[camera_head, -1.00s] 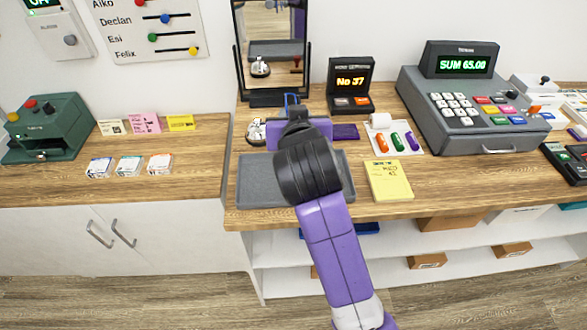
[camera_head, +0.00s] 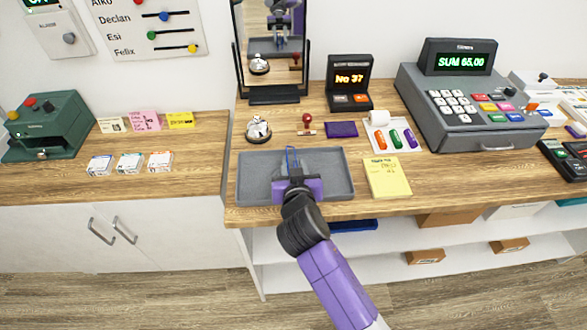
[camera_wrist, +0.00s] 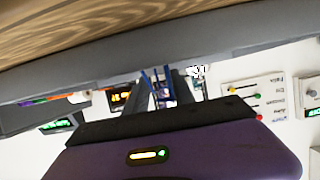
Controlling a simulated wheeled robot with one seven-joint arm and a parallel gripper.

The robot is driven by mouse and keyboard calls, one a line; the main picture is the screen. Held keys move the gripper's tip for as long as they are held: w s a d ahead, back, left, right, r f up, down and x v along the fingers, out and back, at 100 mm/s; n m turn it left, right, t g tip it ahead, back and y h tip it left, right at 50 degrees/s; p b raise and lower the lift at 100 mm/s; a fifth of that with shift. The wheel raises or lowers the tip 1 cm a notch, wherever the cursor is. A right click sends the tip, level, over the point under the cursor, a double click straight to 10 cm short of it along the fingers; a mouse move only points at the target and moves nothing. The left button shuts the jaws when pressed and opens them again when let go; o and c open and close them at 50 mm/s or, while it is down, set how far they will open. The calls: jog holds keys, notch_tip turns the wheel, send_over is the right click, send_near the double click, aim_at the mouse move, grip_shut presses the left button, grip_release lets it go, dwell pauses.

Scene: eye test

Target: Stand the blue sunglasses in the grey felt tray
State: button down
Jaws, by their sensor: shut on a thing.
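The blue sunglasses (camera_head: 291,157) show as a thin blue outline just beyond my gripper (camera_head: 294,172) in the head view. My gripper is shut on them over the grey felt tray (camera_head: 333,178), within its outline. In the wrist view the blue sunglasses (camera_wrist: 149,79) show beside the dark fingers of my gripper (camera_wrist: 164,90). The sunglasses look upright. My gripper and wrist hide the tray's near middle, so I cannot tell whether they touch its floor. The rest of the tray looks empty.
A bell (camera_head: 258,130), a red-handled stamp (camera_head: 307,123) and a purple cloth (camera_head: 342,129) lie behind the tray. A mirror (camera_head: 272,50) stands at the back. A yellow notepad (camera_head: 388,177) lies close to the tray's right side.

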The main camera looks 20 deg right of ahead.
jog(key=shift+f, duration=0.45)
jog(key=c, duration=1.1)
grip_release()
jog(key=shift+f, duration=0.1)
jog(key=shift+o, duration=0.2)
jog(key=shift+r, duration=0.2)
jog(key=shift+s+a, duration=0.15)
jog(key=shift+s, duration=0.1)
jog(key=b+v, duration=0.1)
jog(key=v, duration=1)
jog(key=shift+s+r+b, duration=0.2)
jog(key=shift+b, duration=0.2)
